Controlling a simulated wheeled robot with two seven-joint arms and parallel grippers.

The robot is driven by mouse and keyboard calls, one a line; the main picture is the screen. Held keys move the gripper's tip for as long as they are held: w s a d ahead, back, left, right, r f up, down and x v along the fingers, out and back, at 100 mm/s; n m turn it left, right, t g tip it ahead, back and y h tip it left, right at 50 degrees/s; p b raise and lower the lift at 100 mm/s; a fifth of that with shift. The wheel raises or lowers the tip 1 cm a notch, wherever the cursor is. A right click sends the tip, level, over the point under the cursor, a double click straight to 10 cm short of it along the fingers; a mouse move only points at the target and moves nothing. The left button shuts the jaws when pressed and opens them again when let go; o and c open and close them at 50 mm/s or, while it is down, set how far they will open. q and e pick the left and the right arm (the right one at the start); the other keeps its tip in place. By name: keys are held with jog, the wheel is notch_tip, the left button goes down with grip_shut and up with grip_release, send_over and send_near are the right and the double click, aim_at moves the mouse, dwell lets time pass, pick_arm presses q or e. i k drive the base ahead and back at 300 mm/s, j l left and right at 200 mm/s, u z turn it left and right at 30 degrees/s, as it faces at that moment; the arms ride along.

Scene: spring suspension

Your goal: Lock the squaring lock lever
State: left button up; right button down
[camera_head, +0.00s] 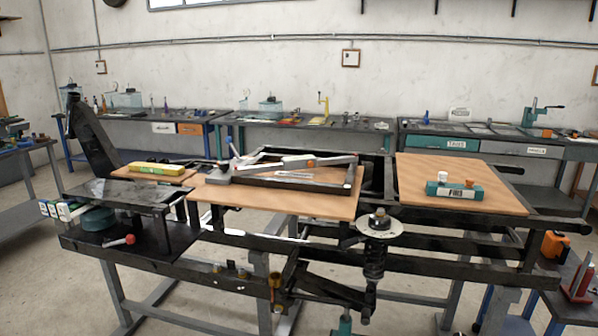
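No part labelled as the squaring lock lever can be made out. A short lever with a red knob (129,239) lies over the dark lower shelf at the left of the chassis frame. A long grey bar with an orange-red part (310,162) lies slanted across a dark rectangular frame (350,183) on the middle wooden board. A small upright lever-like piece with a blue tip (231,146) stands at that frame's left end. I cannot tell which of these is the lock lever, or its state. Neither of my grippers shows.
The dark chassis (430,272) fills the middle. A spring strut with a pale disc (380,228) stands at its front. A teal box (454,190) sits on the right wooden board (420,165). A yellow case (157,168) lies at left. Workbenches line the back wall.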

aim_at(228, 140)
jog(key=i, duration=1.5)
